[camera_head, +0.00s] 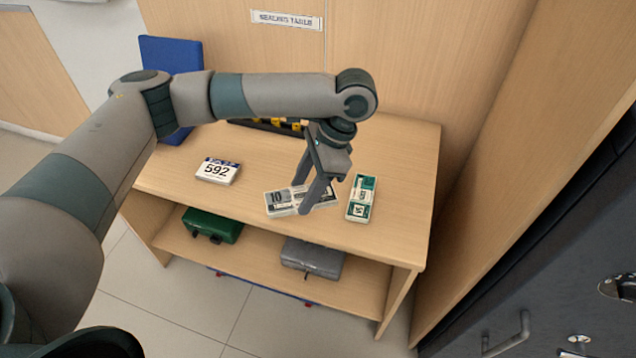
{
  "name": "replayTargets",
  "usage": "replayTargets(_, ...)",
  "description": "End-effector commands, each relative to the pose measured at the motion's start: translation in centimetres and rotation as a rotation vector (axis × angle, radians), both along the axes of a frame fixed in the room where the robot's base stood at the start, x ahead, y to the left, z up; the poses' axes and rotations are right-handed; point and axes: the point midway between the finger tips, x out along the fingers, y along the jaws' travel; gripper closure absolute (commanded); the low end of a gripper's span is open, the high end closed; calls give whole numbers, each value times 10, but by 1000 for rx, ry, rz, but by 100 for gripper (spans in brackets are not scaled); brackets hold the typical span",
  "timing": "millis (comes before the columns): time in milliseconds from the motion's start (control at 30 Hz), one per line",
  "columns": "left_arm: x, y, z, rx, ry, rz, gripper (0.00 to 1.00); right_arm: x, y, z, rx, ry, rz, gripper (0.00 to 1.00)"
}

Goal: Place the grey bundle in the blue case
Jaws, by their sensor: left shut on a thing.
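A grey bundle marked 10 (280,203) lies on the wooden table, near its front edge. My left gripper (301,197) comes down over it from above, shut on it, with its fingers hiding part of the bundle. The bundle appears to be at table height; I cannot tell if it is lifted. A blue upright panel (171,55) stands at the table's back left, partly behind my left arm; I cannot tell whether it belongs to the blue case. My right gripper is not in view.
A green bundle (361,198) lies close right of the grey one. A 592 block (217,171) lies left, and a dark tray (264,125) sits behind. A green case (212,225) and a grey case (312,258) are on the lower shelf. A wooden wall closes the right.

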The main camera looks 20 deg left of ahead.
Motion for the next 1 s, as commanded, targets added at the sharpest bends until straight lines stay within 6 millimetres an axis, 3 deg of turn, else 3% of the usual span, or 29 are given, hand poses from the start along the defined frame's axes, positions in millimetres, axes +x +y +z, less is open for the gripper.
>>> replayTargets(300, -37, 25, 22, -1, 0, 607, 78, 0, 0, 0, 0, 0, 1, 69)
replayTargets(500, -56, 34, 35, 0, 0, 897, 78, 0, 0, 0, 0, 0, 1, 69)
replayTargets(700, -65, 38, 41, 1, -1, 1030, 78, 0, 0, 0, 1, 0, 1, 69)
replayTargets(1000, -65, 38, 42, 1, -3, 1046, 78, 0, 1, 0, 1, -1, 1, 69)
